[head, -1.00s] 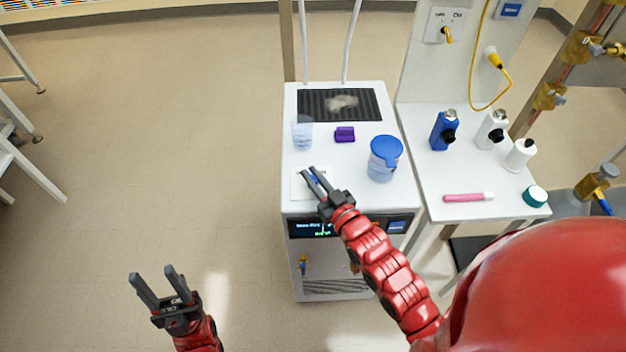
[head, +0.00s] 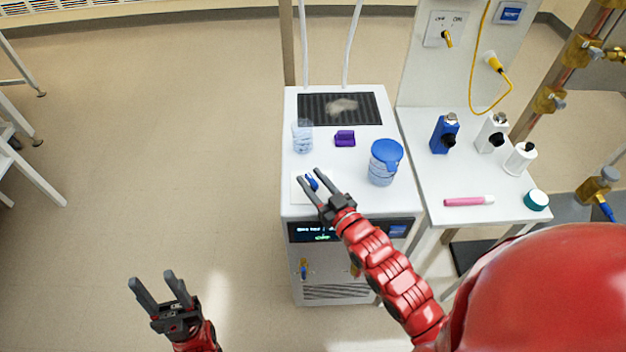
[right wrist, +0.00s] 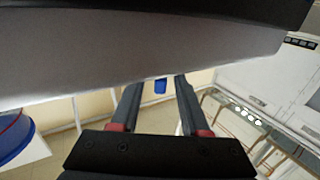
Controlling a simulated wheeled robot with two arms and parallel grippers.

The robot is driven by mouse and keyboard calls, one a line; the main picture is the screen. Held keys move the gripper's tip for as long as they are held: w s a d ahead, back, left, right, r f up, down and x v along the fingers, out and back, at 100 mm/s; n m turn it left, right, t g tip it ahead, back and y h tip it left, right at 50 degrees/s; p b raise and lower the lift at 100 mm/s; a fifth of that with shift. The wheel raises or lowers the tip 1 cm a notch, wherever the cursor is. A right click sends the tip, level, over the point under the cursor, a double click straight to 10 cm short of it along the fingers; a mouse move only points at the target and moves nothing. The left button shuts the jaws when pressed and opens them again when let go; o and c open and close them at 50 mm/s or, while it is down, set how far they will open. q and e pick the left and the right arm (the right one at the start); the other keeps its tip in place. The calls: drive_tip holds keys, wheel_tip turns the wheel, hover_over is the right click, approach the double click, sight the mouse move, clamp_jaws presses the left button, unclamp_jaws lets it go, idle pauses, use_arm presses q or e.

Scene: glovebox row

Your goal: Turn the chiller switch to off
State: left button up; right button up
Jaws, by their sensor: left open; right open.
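The chiller appears to be the white cabinet (head: 300,235) with a dark lit display (head: 318,232) on its upper front; the display text is too small to read. A small blue piece (head: 312,184), possibly its switch, shows on a white plate (head: 299,196) on the front left of the cabinet top. My right gripper (head: 309,175) is open in front of this plate in the head view, with its fingers around the blue piece in the picture; contact cannot be told. In the right wrist view its open fingers (right wrist: 158,83) hold nothing. My left gripper (head: 151,278) is open and empty, left of the cabinet.
A blue-lidded jar (head: 385,168), a clear cup (head: 302,139) and a purple block (head: 345,139) stand on the cabinet. The right side table (head: 470,180) holds bottles and a pink marker (head: 467,201). A wall plate (head: 434,28) carries a yellow knob (head: 447,39).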

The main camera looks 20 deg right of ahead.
drive_tip(key=shift+s, duration=0.1)
drive_tip(key=p+v, duration=0.1)
drive_tip(key=v, duration=0.7)
drive_tip(key=shift+d+r, duration=0.1)
drive_tip(key=shift+d, duration=0.05)
drive_tip(key=p+v, duration=0.6)
drive_tip(key=v, duration=0.3)
drive_tip(key=shift+s, duration=0.15)
